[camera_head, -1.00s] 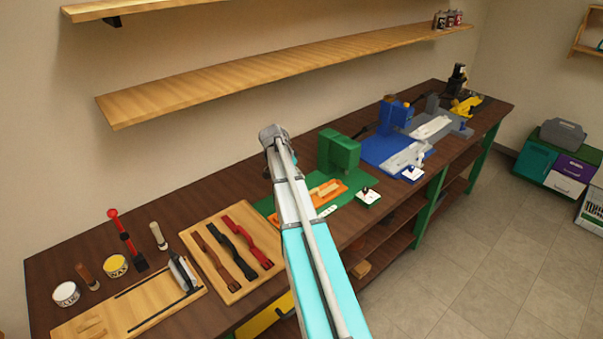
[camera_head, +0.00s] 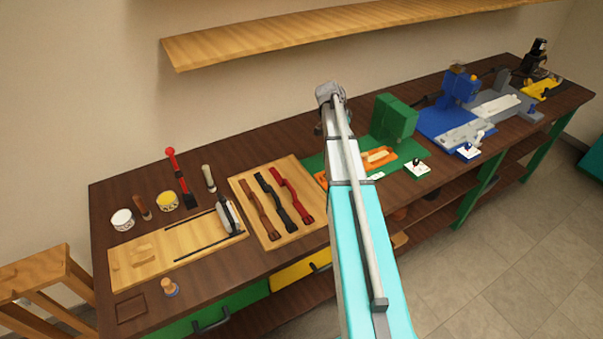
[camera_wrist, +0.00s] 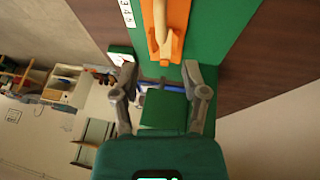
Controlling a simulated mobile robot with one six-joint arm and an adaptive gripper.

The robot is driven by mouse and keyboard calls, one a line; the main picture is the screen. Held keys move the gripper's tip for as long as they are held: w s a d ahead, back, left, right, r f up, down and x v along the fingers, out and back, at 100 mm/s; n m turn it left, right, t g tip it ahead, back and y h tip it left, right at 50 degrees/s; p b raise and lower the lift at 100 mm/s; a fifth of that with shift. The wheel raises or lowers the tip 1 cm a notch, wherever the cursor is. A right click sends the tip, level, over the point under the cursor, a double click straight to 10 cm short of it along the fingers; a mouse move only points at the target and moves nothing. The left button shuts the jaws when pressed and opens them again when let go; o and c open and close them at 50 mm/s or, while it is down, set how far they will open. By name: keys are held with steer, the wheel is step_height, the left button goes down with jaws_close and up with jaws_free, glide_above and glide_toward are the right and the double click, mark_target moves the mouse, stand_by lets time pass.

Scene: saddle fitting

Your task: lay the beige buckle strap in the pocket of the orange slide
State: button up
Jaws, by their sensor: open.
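The orange slide (camera_head: 389,162) lies on the green base of the green press, partly hidden by my arm in the head view. It also shows at the top of the wrist view (camera_wrist: 180,12). A long beige piece (camera_head: 377,155), which looks like the buckle strap, lies along the slide and also shows in the wrist view (camera_wrist: 160,18). I cannot tell whether it sits fully down in the pocket. My gripper (camera_wrist: 162,92) is open, with nothing between its fingers, apart from the beige piece.
The green press (camera_head: 397,117) stands behind the slide, with a blue machine (camera_head: 460,86) to its right. A wooden board (camera_head: 242,187) left of my arm holds brown, black and red straps. Tins and tools stand further left. A shelf (camera_head: 300,38) runs above the bench.

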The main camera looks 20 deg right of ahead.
steer(key=s+a+n+y, duration=0.1)
steer(key=s+a+n, duration=0.4)
steer(key=a, duration=0.7)
steer(key=s+a+f+n+t+y, duration=0.1)
steer(key=s+a+n, duration=0.5)
steer(key=a, duration=0.6)
steer(key=s+a+n+y, duration=0.2)
steer(key=s+a+n, duration=0.3)
steer(key=a, duration=0.8)
steer(key=s, duration=0.2)
steer(key=shift+s+f+n+t+y, duration=0.3)
steer(key=shift+s+f+t, duration=0.05)
steer(key=shift+t, duration=0.05)
steer(key=shift+d, duration=0.1)
